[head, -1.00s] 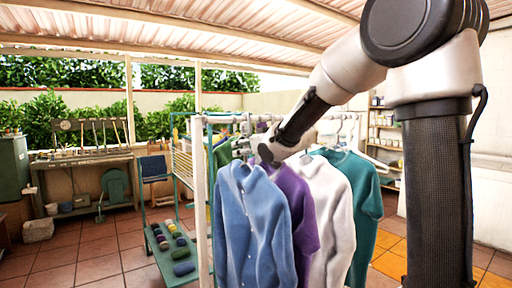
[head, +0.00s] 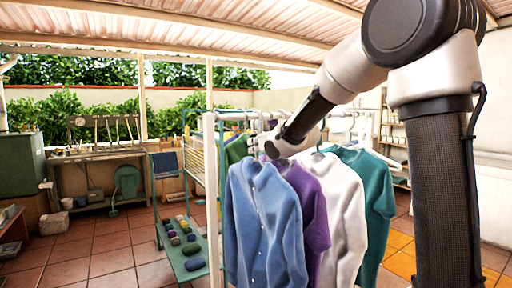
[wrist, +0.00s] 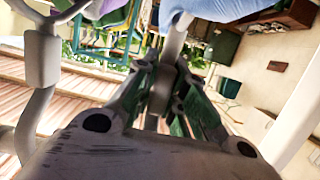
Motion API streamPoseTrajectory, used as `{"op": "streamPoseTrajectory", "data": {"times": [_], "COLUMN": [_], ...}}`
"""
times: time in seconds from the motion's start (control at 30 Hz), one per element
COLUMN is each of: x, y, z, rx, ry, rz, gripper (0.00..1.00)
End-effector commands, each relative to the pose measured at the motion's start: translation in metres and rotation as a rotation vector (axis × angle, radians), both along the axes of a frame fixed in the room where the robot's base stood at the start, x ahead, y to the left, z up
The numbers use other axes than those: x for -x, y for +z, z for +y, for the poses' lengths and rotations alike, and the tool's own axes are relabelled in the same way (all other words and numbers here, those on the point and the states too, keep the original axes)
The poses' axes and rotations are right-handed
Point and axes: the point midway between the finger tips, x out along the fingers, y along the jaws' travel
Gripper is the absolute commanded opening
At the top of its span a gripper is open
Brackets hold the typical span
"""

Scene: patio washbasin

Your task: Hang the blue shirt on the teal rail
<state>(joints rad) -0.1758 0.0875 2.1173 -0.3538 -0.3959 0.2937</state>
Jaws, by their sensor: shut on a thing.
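The blue shirt (head: 262,225) hangs upright in front of the other clothes, with its collar just below my gripper (head: 272,150). In the wrist view my gripper (wrist: 172,88) is shut on a pale grey hanger part (wrist: 176,38), and blue cloth (wrist: 215,9) shows just beyond it. The fingertips are partly hidden by the hanger and the gripper body. A thin teal frame (head: 184,125) stands behind and left of the shirt; most of its rail is hidden by the clothes and my arm.
A white rack post (head: 210,185) stands beside the shirt's left side. Purple (head: 312,205), white (head: 342,210) and teal (head: 374,205) garments hang to its right. Tiled floor (head: 110,250) is open at left.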

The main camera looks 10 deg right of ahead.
Motion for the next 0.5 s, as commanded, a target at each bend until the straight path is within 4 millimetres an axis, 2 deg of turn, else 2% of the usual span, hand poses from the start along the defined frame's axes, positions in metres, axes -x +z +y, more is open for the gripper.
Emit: {"op": "streamPoseTrajectory", "data": {"times": [0.23, 0.5], "x": [0.000, 0.000], "y": [0.004, 0.017], "z": [0.000, 0.000], "rx": [-0.001, 0.000], "ry": [0.000, 0.000], "rz": [-0.003, -0.002], "gripper": [0.00, 0.00]}}
